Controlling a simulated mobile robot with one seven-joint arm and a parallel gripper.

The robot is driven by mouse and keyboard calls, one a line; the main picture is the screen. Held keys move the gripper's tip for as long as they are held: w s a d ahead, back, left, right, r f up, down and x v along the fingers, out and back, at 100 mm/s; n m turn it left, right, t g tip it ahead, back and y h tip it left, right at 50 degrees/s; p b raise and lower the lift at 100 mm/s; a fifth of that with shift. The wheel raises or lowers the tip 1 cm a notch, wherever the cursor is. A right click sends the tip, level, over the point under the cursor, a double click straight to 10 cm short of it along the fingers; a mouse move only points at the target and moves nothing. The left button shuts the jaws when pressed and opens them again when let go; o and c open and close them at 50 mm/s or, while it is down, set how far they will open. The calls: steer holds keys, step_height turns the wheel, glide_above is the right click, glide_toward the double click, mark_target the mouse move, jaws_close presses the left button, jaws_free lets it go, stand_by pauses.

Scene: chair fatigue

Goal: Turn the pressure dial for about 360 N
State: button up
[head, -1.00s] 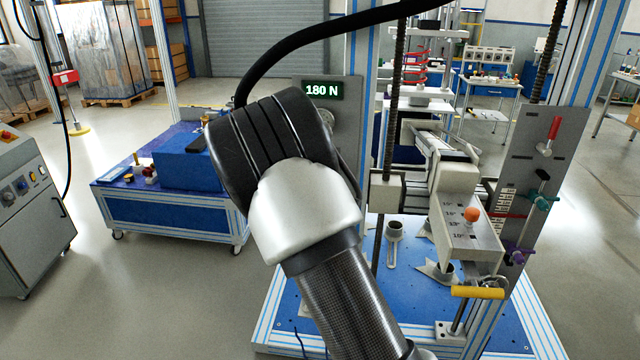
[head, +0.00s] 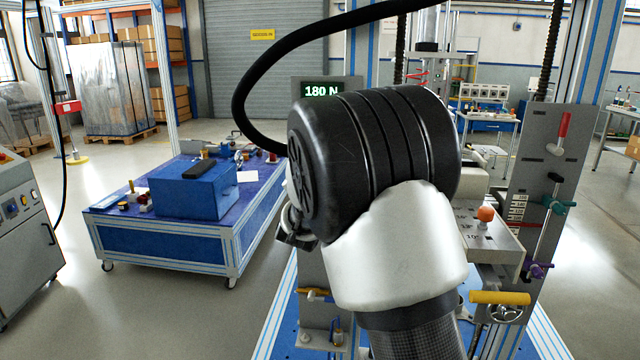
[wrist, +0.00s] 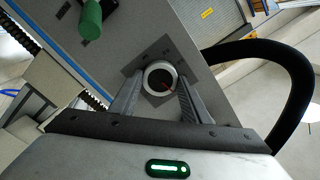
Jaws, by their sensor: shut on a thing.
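The force readout (head: 322,91) shows 180 N in the head view, partly covered by my arm. In the head view my arm hides the dial and the fingertips.
A green handle (wrist: 91,20) sticks out of the panel near the dial. A thick black cable (head: 262,70) arches over my arm. The test rig carries an orange knob (head: 486,214) and a yellow handle (head: 499,297). A blue cart (head: 180,236) stands at left.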

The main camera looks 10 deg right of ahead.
stand_by(0.4)
steer(key=o, duration=1)
steer(key=shift+o, duration=0.2)
steer(key=p+v, duration=0.2)
steer(key=v, duration=1.5)
steer(key=shift+s, duration=0.2)
